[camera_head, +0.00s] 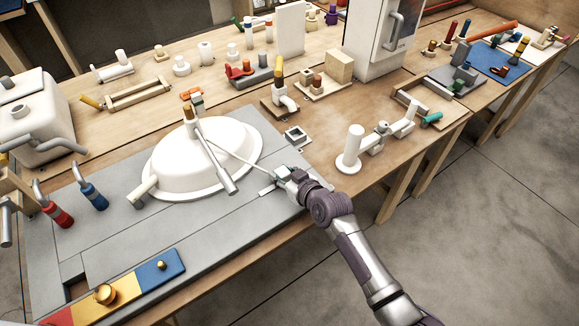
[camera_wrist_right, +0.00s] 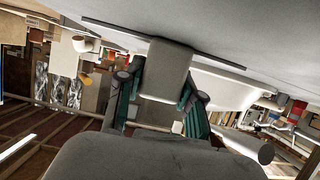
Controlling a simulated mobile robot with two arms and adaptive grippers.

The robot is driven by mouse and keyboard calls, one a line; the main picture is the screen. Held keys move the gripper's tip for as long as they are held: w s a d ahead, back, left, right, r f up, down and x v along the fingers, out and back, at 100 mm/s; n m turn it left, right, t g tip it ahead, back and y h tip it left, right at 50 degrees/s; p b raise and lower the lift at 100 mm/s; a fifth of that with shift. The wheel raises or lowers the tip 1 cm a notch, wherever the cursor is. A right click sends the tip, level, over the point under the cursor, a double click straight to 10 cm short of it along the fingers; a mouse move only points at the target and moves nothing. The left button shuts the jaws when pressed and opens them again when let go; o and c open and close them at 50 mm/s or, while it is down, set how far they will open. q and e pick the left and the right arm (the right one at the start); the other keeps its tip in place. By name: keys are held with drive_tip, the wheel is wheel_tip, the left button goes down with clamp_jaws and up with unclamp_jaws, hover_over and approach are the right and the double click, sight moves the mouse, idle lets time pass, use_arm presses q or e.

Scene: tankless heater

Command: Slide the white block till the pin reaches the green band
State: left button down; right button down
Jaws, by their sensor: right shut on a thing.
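My right gripper (camera_head: 283,176) is at the right edge of the grey panel, beside the white dome. In the right wrist view its two teal fingers (camera_wrist_right: 160,103) are closed on the sides of a block (camera_wrist_right: 166,68) that looks grey in the shade. I take it to be the white block; in the head view the gripper mostly hides it. A short pale strip (camera_head: 268,190) lies on the panel by the fingertips. I cannot make out the pin or the green band in either view. My left gripper is not in view.
A white oval dome (camera_head: 165,165) with a grey lever (camera_head: 219,169) stands left of the gripper. A small square frame (camera_head: 297,136) lies behind it. The grey panel's front right part (camera_head: 235,215) is clear.

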drive_tip(key=c, duration=0.7)
unclamp_jaws()
drive_tip(key=v, duration=1.2)
drive_tip(key=shift+f, duration=0.1)
drive_tip(key=shift+s+d, duration=0.1)
drive_tip(key=shift+s, duration=0.05)
